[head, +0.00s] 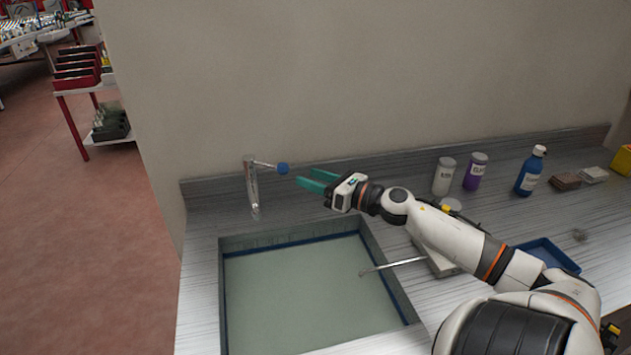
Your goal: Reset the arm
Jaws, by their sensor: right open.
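My right arm comes in from the lower right and reaches left over the counter. Its gripper (312,180) has green fingers that stand apart, with nothing seen between them. The fingers are close to the blue-tipped spout of the metal tap (252,185), just right of it in the picture; I cannot tell whether they touch. The gripper is above the back edge of the sink (310,290). My left gripper is not in view.
A white container (443,177), a purple container (475,171) and a blue bottle (531,170) stand along the wall (350,80). A blue tray (548,255) lies behind my forearm. A thin metal rod (395,265) reaches over the sink's right edge. The counter's left strip (200,290) is clear.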

